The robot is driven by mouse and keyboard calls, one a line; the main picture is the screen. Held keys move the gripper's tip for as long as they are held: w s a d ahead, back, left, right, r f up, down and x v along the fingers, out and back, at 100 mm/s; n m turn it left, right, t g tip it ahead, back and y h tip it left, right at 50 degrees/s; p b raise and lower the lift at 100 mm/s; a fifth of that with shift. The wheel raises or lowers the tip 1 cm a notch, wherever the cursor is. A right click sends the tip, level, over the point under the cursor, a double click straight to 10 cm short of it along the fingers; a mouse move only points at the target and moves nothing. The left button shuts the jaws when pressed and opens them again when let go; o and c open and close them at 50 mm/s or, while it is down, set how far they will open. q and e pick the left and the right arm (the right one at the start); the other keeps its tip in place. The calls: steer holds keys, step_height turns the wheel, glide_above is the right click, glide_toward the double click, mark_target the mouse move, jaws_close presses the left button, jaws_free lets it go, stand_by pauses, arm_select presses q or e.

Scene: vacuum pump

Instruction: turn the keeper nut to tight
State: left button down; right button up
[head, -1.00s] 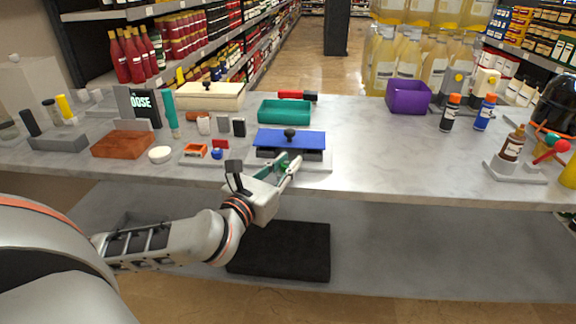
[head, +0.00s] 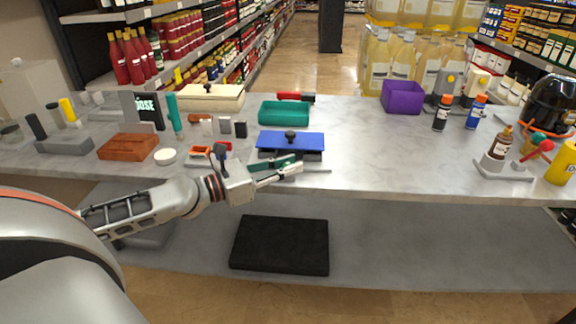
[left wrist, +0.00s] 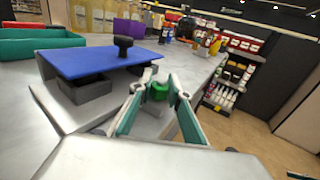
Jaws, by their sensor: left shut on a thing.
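A blue plate (head: 290,139) with a black knob (head: 290,134) on top sits on a dark body at the table's front edge. It also shows in the left wrist view (left wrist: 98,59). A small green nut (left wrist: 159,90), which I take for the keeper nut, is at its front side. My left gripper (head: 293,167) is in front of the blue plate. In the left wrist view its teal-padded fingers (left wrist: 158,92) are shut on the green nut. The fingers hide the nut in the head view. My right gripper is in neither view.
A teal tray (head: 284,113) stands behind the blue plate. An orange-brown block (head: 128,146) and a white round dish (head: 165,156) are to the left. A purple bin (head: 402,97) stands farther right.

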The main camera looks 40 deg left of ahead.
arm_select(q)
steer(key=shift+m+h, duration=0.3)
steer(key=shift+h, duration=0.2)
steer(key=c, duration=1.9)
jaws_free()
steer(key=shift+d, duration=0.1)
steer(key=v, duration=1.2)
steer(key=shift+r, duration=0.3)
